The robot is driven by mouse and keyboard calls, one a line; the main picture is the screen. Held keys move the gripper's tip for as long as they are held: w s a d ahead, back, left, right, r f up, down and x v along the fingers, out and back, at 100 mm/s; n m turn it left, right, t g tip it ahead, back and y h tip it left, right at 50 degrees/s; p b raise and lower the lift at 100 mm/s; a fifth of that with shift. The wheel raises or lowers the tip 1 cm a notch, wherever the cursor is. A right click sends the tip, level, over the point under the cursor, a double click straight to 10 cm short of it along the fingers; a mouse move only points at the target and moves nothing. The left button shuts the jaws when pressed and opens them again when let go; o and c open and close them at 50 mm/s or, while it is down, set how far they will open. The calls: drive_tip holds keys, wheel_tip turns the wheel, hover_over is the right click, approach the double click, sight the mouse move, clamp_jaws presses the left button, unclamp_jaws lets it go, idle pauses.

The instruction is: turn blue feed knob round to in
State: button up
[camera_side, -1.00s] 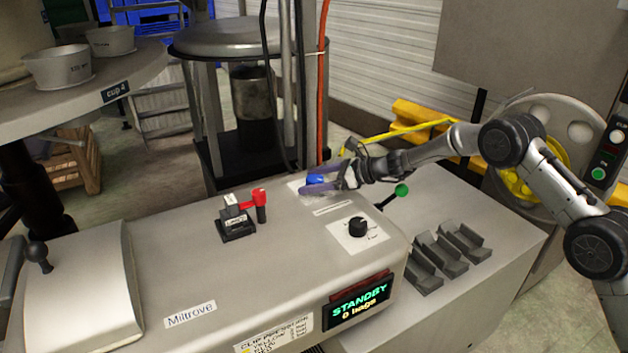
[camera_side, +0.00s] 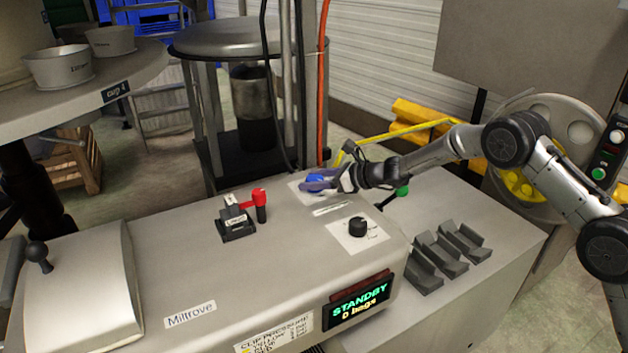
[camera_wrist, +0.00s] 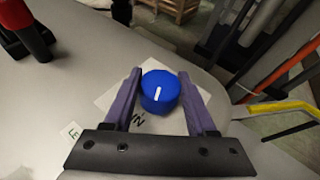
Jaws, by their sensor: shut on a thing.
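The blue feed knob (camera_wrist: 161,88) stands on a white label plate (camera_wrist: 110,98) on the machine's top. In the wrist view its white pointer mark aims down and slightly left, towards my gripper's base. Dark letters, seemingly "IN", show on the plate below and left of the knob, partly covered. My gripper (camera_wrist: 160,76) has its purple fingers on both sides of the knob and is shut on it. In the side view the blue knob (camera_side: 316,177) is partly hidden by my gripper (camera_side: 317,182).
A red-handled lever (camera_side: 246,208) stands left of the knob. A black dial (camera_side: 358,228) sits nearer the front, and a green-tipped lever (camera_side: 402,191) is right of it. The display (camera_side: 358,303) reads STANDBY, 0 bags. Hoses (camera_side: 321,90) hang behind.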

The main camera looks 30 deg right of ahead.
drive_tip(key=shift+w+r+m+t+h, duration=0.15)
drive_tip(key=shift+m+t+h, duration=0.2)
drive_tip(key=shift+m+h, duration=0.35)
drive_tip(key=shift+s+r+m+t+h, duration=0.1)
drive_tip(key=shift+m+t+h, duration=0.25)
drive_tip(key=shift+m+h, duration=0.3)
drive_tip(key=shift+f+m+h, duration=0.1)
drive_tip(key=shift+m+h, duration=0.15)
drive_tip(key=shift+h, duration=0.1)
drive_tip(key=o, duration=1.4)
drive_tip(key=shift+f, duration=0.1)
drive_tip(key=shift+c, duration=0.2)
drive_tip(key=shift+d, duration=0.1)
drive_tip(key=v, duration=1.3)
drive_tip(key=shift+s, duration=0.4)
drive_tip(key=shift+d+r, duration=0.1)
drive_tip(key=shift+r, duration=0.1)
